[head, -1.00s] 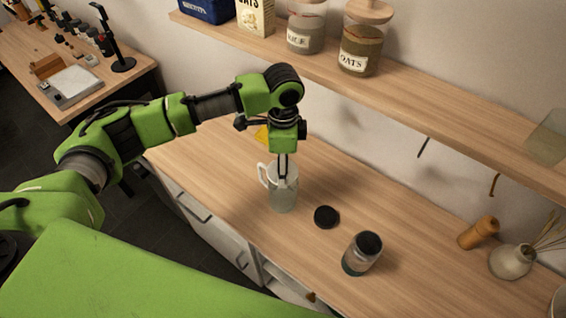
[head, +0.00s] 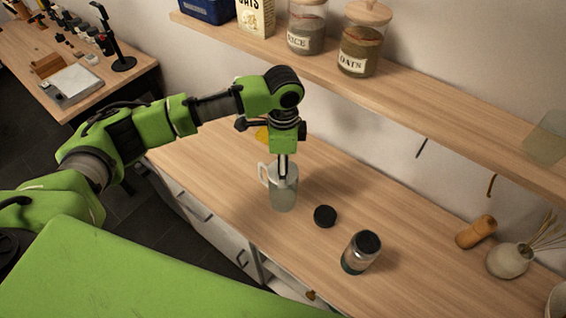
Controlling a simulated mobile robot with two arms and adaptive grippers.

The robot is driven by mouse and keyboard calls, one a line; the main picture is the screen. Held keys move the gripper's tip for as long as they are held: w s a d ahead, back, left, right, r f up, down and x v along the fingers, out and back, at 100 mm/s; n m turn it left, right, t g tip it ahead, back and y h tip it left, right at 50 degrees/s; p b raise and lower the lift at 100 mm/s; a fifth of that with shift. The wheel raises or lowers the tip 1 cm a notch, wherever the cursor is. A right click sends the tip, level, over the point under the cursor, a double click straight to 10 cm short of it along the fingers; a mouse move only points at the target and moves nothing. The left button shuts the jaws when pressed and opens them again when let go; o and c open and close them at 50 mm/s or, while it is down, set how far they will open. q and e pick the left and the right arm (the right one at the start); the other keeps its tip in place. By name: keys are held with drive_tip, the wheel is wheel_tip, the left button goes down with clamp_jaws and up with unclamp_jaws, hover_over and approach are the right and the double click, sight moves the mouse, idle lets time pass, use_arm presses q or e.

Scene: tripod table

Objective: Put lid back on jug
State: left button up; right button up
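The clear jug (head: 283,198) stands upright on the wooden counter, its handle on the left. My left gripper (head: 283,172) points straight down at the jug's top. Its fingers are close together, and a small pale part shows between or behind them. A greyish top surface shows at the jug's mouth, but I cannot tell whether this is a lid or the rim, nor whether the fingers grip it. A black round disc (head: 325,216) lies flat on the counter right of the jug, apart from it. My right gripper is not in view.
A shelf (head: 440,115) with jars runs above.

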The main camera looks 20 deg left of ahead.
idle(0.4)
use_arm(q)
drive_tip(key=o, duration=1)
drive_tip(key=o, duration=0.5)
wheel_tip(320, 180, up, 2)
drive_tip(key=p, duration=0.3)
drive_tip(key=shift+r, duration=2.5)
